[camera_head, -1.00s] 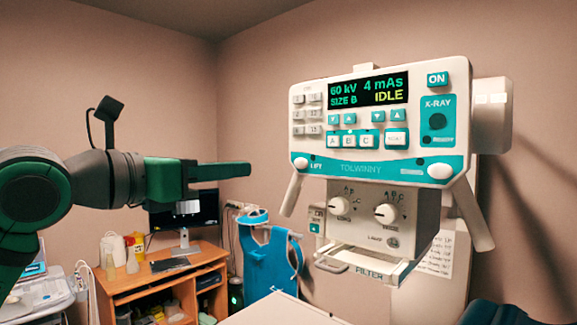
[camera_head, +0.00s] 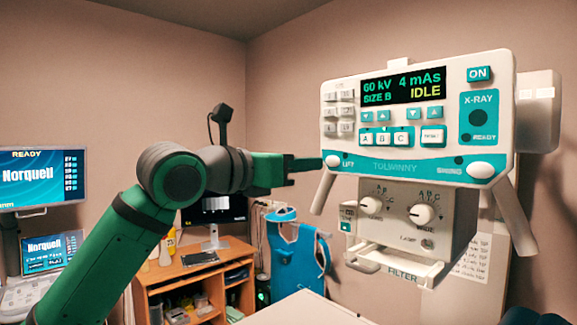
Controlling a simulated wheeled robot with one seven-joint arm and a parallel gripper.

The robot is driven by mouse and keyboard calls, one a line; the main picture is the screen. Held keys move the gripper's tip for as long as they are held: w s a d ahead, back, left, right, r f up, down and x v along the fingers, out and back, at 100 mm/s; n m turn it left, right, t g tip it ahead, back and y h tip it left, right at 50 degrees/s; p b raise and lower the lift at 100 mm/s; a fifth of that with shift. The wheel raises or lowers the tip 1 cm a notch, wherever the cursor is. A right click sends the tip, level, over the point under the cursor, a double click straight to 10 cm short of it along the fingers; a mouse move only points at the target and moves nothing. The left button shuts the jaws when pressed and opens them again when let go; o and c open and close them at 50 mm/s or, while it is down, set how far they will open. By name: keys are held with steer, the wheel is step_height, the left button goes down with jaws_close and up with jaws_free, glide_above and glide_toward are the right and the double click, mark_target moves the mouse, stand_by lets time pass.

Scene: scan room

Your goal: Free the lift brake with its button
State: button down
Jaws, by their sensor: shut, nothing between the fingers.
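The X-ray unit's control head (camera_head: 375,152) hangs at the right, with a dark display (camera_head: 403,86) reading 60 kV, 4 mAs, SIZE B, IDLE. A white round button (camera_head: 333,161) labelled LIFT sits at the left end of its teal strip. My gripper (camera_head: 316,163) is shut and empty, pointing right at the LIFT button's height. Its tip is very near the button's left side in the picture; I cannot tell whether they touch.
Below the head are a knob box (camera_head: 405,215) and a filter tray (camera_head: 402,268). A wooden desk (camera_head: 190,270) with a monitor, a blue apron (camera_head: 298,250) and a console screen (camera_head: 42,178) stand behind and left. A pale surface (camera_head: 300,310) lies below.

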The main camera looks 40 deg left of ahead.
steer(key=shift+w+d, duration=0.2)
steer(key=shift+w, duration=1.75)
steer(key=shift+w, duration=0.55)
steer(key=shift+w+f, duration=0.1)
steer(key=shift+d, duration=0.1)
steer(key=shift+s, duration=0.3)
glide_toward(332, 163)
steer(key=s+a, duration=0.1)
steer(key=s, duration=0.6)
steer(key=shift+r, duration=0.4)
